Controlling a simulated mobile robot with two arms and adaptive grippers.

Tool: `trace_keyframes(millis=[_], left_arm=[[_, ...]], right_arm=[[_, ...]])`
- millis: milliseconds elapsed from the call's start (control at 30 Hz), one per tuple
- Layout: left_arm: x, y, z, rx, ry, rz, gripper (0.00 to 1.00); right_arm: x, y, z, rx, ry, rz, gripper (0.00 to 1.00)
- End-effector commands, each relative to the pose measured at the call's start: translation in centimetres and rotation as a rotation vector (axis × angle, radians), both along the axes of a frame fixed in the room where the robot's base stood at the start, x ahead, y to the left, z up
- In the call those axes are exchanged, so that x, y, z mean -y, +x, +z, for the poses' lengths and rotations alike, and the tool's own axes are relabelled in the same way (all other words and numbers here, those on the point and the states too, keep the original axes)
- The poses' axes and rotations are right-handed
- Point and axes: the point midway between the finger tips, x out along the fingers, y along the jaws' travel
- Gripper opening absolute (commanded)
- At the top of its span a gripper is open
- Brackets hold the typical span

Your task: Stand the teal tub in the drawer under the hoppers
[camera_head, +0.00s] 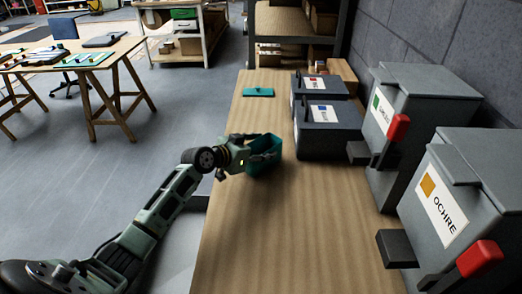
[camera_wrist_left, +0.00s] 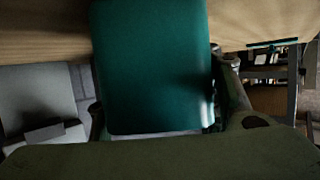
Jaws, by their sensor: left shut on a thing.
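The teal tub (camera_head: 264,167) is at the left edge of the wooden bench, with its open top up. My left gripper (camera_head: 258,147) is shut on it, and the jaws hide part of its rim. I cannot tell whether its base touches the bench. In the left wrist view the tub (camera_wrist_left: 152,65) fills the middle, between the fingers. Two grey hoppers stand at the right: one labelled OCHRE (camera_head: 475,190) and one with a green square (camera_head: 425,95). I cannot make out a drawer under them. My right gripper is not in view.
Two dark boxes with labels, one blue (camera_head: 332,140) and one red (camera_head: 318,83), stand on the bench (camera_head: 290,225). A flat teal piece (camera_head: 258,92) lies at its far left. The near middle of the bench is clear. Red handles (camera_head: 480,258) jut from the hoppers.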

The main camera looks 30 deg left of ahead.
Motion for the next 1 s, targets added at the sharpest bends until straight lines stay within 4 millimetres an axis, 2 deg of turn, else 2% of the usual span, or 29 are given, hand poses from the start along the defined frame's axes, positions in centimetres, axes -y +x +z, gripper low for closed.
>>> trace_keyframes(millis=[433,467,500,667,1000], left_arm=[[-0.03,0.05,-0.98,0.006,0.001,0.001,0.17],[-0.01,0.01,-1.01,0.003,0.001,0.0,0.56],[0.0,0.01,-0.95,0.003,0.001,0.0,0.59],[0.0,0.01,-0.95,0.001,0.001,0.001,0.73],[0.01,0.01,-0.76,0.002,0.001,0.001,0.73]], right_arm=[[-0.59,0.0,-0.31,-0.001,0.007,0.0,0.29],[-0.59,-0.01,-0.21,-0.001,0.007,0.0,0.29],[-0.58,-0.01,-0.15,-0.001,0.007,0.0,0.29],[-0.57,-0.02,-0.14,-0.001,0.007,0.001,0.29],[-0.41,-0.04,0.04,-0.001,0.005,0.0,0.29]])
